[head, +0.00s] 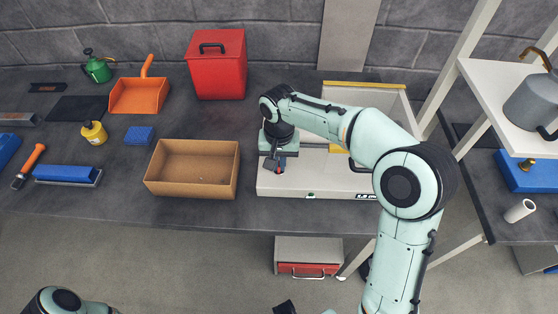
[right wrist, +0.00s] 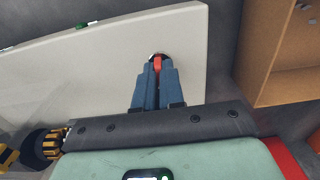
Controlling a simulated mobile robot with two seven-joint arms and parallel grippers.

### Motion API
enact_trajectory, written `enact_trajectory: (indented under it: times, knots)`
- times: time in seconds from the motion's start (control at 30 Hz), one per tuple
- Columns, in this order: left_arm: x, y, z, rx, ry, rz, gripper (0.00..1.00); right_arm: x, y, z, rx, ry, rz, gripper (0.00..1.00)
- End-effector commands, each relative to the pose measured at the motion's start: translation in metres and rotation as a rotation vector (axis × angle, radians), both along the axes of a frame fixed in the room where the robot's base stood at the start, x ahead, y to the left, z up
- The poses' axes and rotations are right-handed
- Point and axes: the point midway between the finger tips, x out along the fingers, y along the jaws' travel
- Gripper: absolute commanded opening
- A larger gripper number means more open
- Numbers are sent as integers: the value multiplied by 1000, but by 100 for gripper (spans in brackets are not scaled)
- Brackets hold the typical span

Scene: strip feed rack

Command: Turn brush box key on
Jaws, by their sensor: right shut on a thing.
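The brush box (head: 315,182) is a low, pale box on the bench, with an open, yellow-edged part behind, partly covered by my right arm. Its pale top (right wrist: 110,62) fills much of the right wrist view. My right gripper (head: 277,163) is over its left end, fingers pointing down. In the right wrist view, the blue fingers (right wrist: 157,78) are shut on a small red key (right wrist: 157,63) set in a round dark and silver seat on the top. The key's turn angle is hard to tell. Of my left arm, only a part shows at the lower left; its gripper is not clearly visible.
An open cardboard box (head: 193,169) stands just left of the brush box. A red bin (head: 216,66), an orange dustpan (head: 139,95) and a blue brush (head: 67,174) are further left. A white shelf rack (head: 512,85) stands right. Bare bench lies before the cardboard box.

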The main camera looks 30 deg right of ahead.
Motion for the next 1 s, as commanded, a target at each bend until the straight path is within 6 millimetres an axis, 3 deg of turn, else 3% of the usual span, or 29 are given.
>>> enact_trajectory:
  times: [0.37, 1.0]
  knots:
    - [4, 0, 8, 0, -4, 0, 0, 0, 0, 1, 0, 1, 157, 0]
    - [17, 0, 33, 0, -19, 0, 0, 0, 0, 2, 0, 1, 750, 0]
